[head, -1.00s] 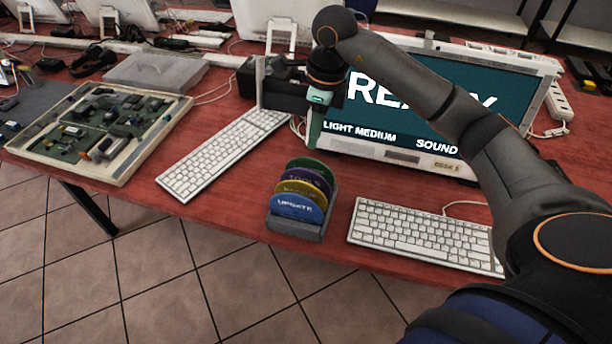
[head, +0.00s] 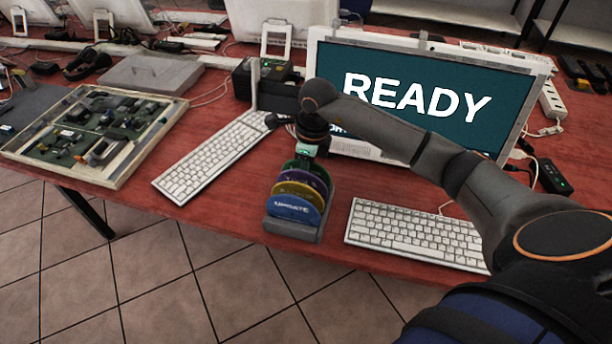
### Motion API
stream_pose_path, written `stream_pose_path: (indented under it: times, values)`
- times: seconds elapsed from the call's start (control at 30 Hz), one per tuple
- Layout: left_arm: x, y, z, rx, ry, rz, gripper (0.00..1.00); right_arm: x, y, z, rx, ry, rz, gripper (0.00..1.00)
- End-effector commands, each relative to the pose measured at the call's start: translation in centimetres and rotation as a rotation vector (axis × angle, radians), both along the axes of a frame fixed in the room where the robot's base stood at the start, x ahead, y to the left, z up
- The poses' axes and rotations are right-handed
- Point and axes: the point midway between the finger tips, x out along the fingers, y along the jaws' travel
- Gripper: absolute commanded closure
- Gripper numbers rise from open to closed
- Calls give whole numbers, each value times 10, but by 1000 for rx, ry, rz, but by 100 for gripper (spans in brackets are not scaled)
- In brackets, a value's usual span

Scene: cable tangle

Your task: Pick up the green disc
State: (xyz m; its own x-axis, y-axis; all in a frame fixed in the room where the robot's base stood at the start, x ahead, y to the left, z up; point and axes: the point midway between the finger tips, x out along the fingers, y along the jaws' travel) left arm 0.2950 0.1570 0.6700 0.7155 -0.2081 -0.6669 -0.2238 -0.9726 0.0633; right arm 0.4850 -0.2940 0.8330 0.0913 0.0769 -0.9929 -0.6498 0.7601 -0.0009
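The green disc (head: 318,168) stands upright at the back of a grey disc rack (head: 292,231) on the red table. In front of it in the rack are a purple disc (head: 311,181), a yellow disc (head: 300,191) and a blue disc (head: 292,207) marked UPDATE. My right gripper (head: 306,154) points down at the top edge of the green disc and covers part of it. Its fingers are too small and hidden to tell whether they are open or touching the disc. My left gripper is not in view.
A white keyboard (head: 212,160) lies left of the rack and another (head: 417,234) lies right of it. A monitor (head: 420,92) reading READY stands behind my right arm. A tray of circuit boards (head: 95,135) is at the left. The table's front edge is close to the rack.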

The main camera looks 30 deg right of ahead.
Motion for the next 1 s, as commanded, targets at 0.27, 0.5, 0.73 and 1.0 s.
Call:
stream_pose_path:
  times: [0.27, 0.5, 0.73, 1.0]
  values:
    - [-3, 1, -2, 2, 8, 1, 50, 0, 0, 0, 1, -1, 0, 92]
    - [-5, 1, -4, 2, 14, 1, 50, 0, 0, 1, 1, -1, 0, 100]
    - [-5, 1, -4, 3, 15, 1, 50, 0, 0, 1, 1, -1, 0, 100]
    - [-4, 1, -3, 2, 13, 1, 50, 1, 0, 4, 1, -2, 0, 100]
